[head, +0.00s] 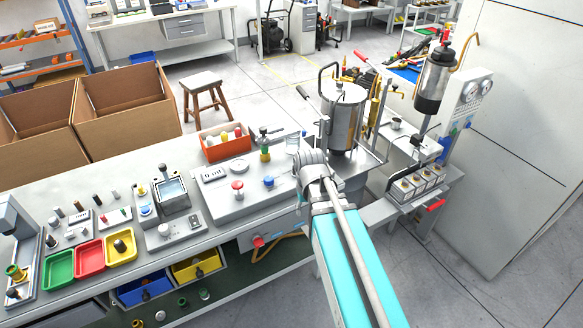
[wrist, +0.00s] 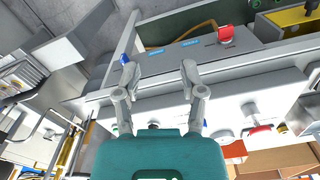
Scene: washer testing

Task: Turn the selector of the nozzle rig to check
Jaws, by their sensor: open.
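A grey front panel (head: 272,242) below the bench edge carries a red knob (head: 258,241) and small blue labels. The same panel (wrist: 195,48) shows upside down in the wrist view, with the red knob (wrist: 226,35) at right and a small blue part (wrist: 125,58) at left. I cannot tell which is the rig's selector, and no setting is readable. My gripper (wrist: 157,69) is open and empty, its fingers apart over the panel and bench edge. Its left fingertip appears close to the blue part; contact is unclear. The head view hides the fingertips behind my arm.
On the bench, a grey box (head: 236,201) carries red and blue knobs. An orange tray (head: 226,148) of bottles and a steel canister (head: 344,117) stand behind. Coloured trays (head: 90,257) sit at left. Open bins (head: 145,290) lie below; a tall cabinet (head: 525,150) bounds the right.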

